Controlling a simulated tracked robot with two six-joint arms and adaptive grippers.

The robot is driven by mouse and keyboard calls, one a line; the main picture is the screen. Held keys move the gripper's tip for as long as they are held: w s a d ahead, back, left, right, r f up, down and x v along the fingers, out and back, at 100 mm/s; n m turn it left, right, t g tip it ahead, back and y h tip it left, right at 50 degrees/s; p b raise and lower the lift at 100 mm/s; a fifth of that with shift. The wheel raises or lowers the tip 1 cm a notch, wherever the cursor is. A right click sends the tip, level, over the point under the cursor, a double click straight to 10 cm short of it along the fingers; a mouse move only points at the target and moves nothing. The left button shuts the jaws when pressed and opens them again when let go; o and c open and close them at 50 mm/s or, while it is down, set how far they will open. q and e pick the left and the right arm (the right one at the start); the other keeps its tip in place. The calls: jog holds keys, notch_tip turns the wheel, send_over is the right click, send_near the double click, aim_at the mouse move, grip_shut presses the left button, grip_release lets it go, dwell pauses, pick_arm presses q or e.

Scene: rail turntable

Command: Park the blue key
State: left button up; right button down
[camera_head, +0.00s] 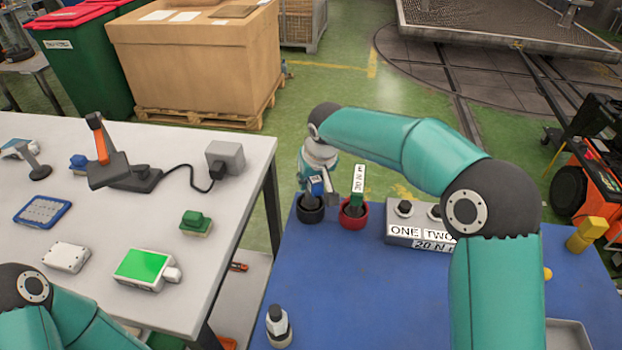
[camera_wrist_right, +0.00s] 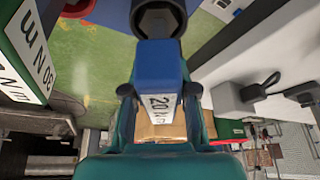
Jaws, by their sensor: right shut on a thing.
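The blue key (camera_head: 315,186), with a white label, is held by my right gripper (camera_head: 330,190) at the black cup (camera_head: 310,212) on the blue table. In the right wrist view the blue key (camera_wrist_right: 158,62) shows a "20 N" label between the two fingers of my right gripper (camera_wrist_right: 159,92). The dark six-sided opening of the black cup (camera_wrist_right: 158,18) is just beyond its blue end. I cannot tell whether the key's lower end is inside the cup. My left arm enters at the lower left of the head view; its gripper is out of view.
A green key (camera_head: 357,188) stands in a red cup (camera_head: 353,219) just right. A grey block (camera_head: 400,231) marked "ONE" and "TWO" sits further right. The blue table's (camera_head: 350,290) middle is clear. A grey table (camera_head: 100,215) holds several devices.

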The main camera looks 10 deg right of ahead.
jog(key=shift+f, duration=0.35)
jog(key=c, duration=0.8)
grip_release()
jog(key=v, duration=1.2)
jog(key=shift+w, duration=0.1)
